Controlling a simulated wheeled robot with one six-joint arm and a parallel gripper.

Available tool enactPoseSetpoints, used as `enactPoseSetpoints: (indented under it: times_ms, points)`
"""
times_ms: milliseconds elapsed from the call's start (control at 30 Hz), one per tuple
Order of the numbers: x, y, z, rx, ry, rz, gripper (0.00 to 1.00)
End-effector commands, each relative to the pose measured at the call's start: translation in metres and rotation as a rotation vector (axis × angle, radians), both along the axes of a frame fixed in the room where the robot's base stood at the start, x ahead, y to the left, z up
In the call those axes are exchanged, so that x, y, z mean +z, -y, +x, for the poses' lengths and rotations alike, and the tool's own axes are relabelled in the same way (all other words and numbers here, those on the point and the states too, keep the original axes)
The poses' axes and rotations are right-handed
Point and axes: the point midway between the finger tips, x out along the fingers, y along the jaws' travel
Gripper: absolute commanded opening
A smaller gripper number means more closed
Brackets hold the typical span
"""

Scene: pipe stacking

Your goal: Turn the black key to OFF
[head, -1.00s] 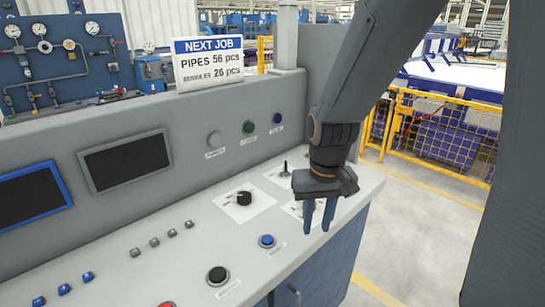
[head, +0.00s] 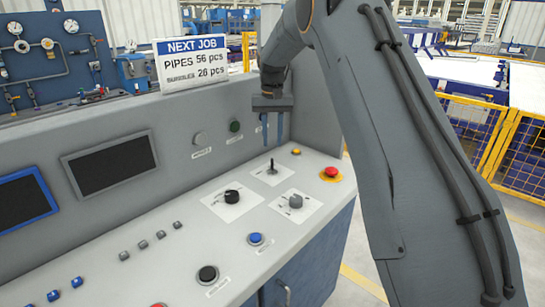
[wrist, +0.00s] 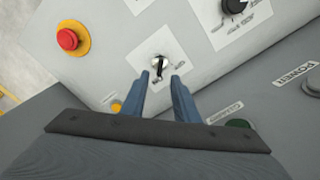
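The black key (head: 271,168) stands upright on a white plate at the back of the sloped control panel in the head view. In the wrist view the key (wrist: 161,63) shows as a dark bar on a round silver base, with small labels beside it that I cannot read. My gripper (head: 272,144) points down above and behind the key, apart from it in the head view. In the wrist view its two blue fingers (wrist: 161,77) are open, with a gap between them and nothing held; the key shows just beyond the tips.
A black knob (head: 231,196) and a grey knob (head: 295,201) sit on white plates in front of the key. A red button (head: 331,173) on yellow is to the right, and a small orange button (head: 296,151) is behind. The upright back panel (head: 215,110) is close to the gripper.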

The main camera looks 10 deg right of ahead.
Motion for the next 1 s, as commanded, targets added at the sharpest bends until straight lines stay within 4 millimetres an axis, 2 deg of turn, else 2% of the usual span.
enactPoseSetpoints:
  times_ms: [167,400,600,767,1000]
  points:
    - [-0.01,0.0,0.003,-0.003,-0.003,0.0,0.27]
    - [-0.046,0.0,0.002,-0.003,-0.005,0.0,0.27]
    - [-0.069,0.0,0.003,-0.003,-0.002,0.0,0.27]
    - [-0.077,0.0,0.003,-0.003,-0.001,0.0,0.27]
    - [-0.078,0.0,0.003,-0.002,0.0,0.0,0.26]
